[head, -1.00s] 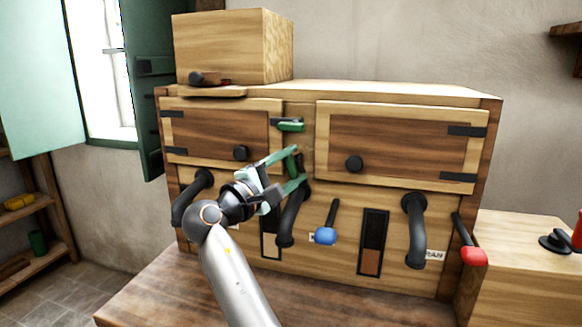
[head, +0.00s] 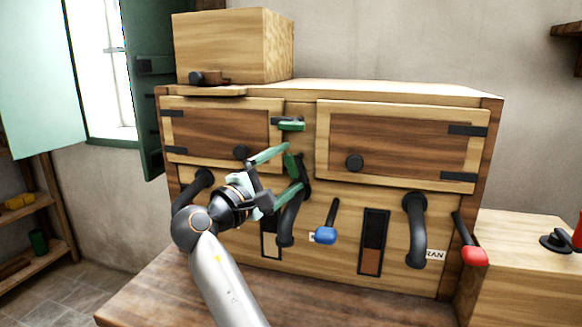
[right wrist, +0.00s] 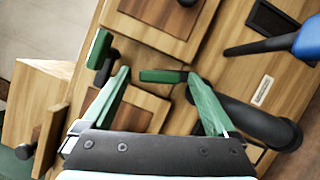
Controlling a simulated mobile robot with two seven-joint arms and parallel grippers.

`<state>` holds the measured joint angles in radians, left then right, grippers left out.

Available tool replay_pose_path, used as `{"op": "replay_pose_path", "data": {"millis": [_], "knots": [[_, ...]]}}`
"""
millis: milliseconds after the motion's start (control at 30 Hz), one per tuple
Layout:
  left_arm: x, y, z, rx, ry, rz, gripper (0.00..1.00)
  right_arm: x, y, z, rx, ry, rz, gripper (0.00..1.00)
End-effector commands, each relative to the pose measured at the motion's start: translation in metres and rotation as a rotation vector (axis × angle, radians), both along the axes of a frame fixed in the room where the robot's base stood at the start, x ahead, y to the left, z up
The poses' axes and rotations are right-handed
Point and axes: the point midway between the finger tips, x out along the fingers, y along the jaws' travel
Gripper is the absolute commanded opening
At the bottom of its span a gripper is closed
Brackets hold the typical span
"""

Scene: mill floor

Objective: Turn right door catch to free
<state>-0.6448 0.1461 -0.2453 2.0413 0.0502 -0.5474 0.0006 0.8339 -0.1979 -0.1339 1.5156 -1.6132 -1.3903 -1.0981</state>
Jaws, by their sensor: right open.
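Two green-handled catches sit on the post between the cabinet doors. The upper catch (head: 290,126) lies level; it also shows in the right wrist view (right wrist: 99,48). The lower catch (head: 291,163) stands nearly upright and shows in the right wrist view (right wrist: 163,76). I cannot tell for sure which catch belongs to the right door (head: 405,145), which looks closed. My right gripper (head: 294,167) is open, its green fingers on either side of the lower catch; in the right wrist view its fingertips (right wrist: 158,75) show a gap to the handle. My left gripper is out of view.
Black curved pipes (head: 292,215), (head: 415,230) stick out below the doors. A wooden box (head: 225,48) stands on top. The wooden surface (head: 150,290) below is bare.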

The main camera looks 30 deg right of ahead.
Motion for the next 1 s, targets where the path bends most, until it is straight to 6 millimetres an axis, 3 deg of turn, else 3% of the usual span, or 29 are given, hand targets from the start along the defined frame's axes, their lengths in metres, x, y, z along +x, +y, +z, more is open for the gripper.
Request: {"op": "replay_pose_path", "data": {"millis": [200, 433, 633, 1000], "knots": [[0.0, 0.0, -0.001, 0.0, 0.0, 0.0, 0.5, -0.015, 0.047, -0.007, 0.003, 0.0, 0.006, 0.93], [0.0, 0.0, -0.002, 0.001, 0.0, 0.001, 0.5, -0.029, 0.085, -0.011, 0.001, 0.0, 0.004, 0.93], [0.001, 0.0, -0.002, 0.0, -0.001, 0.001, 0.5, -0.034, 0.098, -0.013, 0.001, -0.001, 0.002, 0.93], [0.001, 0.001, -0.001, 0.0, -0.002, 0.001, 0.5, -0.034, 0.099, -0.013, 0.001, -0.002, 0.001, 0.93]]}}
